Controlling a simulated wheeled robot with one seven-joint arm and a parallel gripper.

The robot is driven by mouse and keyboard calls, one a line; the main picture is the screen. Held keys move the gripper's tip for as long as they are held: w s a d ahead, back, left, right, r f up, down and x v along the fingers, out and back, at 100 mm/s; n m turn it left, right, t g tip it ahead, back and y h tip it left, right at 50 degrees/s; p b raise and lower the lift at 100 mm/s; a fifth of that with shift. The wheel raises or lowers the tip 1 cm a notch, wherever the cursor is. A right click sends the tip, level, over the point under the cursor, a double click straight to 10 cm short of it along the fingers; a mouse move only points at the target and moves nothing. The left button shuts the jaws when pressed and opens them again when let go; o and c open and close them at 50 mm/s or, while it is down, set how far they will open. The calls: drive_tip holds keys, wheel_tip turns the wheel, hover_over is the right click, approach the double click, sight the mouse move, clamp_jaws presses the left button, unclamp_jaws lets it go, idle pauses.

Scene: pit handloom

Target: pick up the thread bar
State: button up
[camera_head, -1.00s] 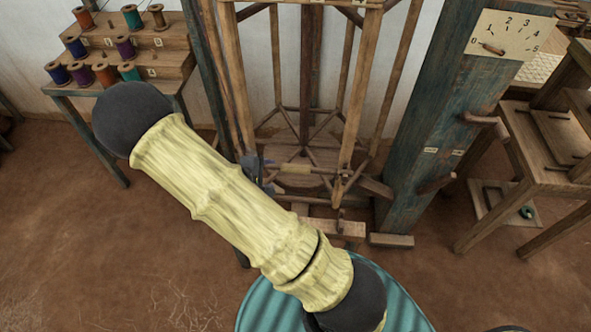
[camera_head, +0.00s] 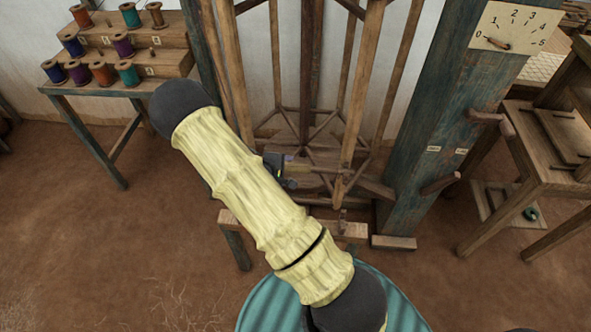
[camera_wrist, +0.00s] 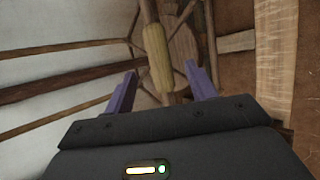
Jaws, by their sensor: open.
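The thread bar (camera_wrist: 158,58) shows in the wrist view as a short, pale yellow cylinder on a thin rod, running nearly straight away from the camera. My gripper (camera_wrist: 160,70) is open, with one purple-grey finger on each side of the bar's line. The bar's near end seems to reach about between the fingertips; I cannot tell the depth or any contact. In the head view, my gripper (camera_head: 276,166) is a dark shape at the loom frame, partly hidden by my pale yellow arm. The bar is mostly hidden there.
Tall wooden loom posts (camera_head: 360,95) and thin crossing rods surround my gripper. A blue-green post with a dial (camera_head: 513,27) stands at right. A stepped rack (camera_head: 165,62) of thread spools is at left. A low wooden bench (camera_head: 350,232) lies below. Bare floor is open at left.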

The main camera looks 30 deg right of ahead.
sight(294, 168)
drive_tip(key=shift+d+f, duration=0.1)
drive_tip(key=shift+d, duration=0.05)
drive_tip(key=shift+x, duration=2.6)
drive_tip(key=shift+w, duration=0.15)
drive_tip(key=c, duration=1.2)
